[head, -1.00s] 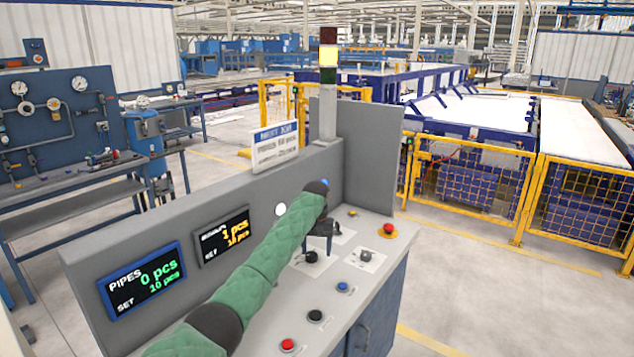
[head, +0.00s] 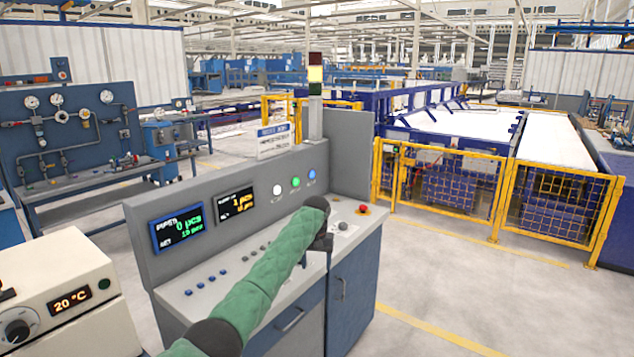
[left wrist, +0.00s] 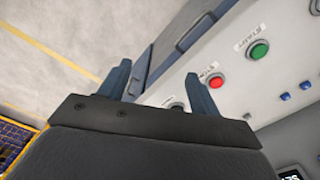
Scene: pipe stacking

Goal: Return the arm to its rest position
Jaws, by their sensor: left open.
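My left arm, in a green sleeve, reaches over the control console (head: 190,262) in the head view. Its gripper (head: 318,250) is at the console's front right edge, mostly hidden behind the dark wrist. In the left wrist view the two blue-grey fingers (left wrist: 157,82) stand wide apart with nothing between them. They are over the console's front edge, beside a red button (left wrist: 216,82) and a green button (left wrist: 259,51). A black button (left wrist: 177,107) shows partly between them. My right gripper is in neither view.
A grey box with a 20 °C display (head: 72,300) stands at the lower left. The signal tower (head: 315,88) is lit yellow behind the console. Yellow fencing (head: 450,180) encloses machinery at the right. Floor (head: 440,290) right of the console is clear.

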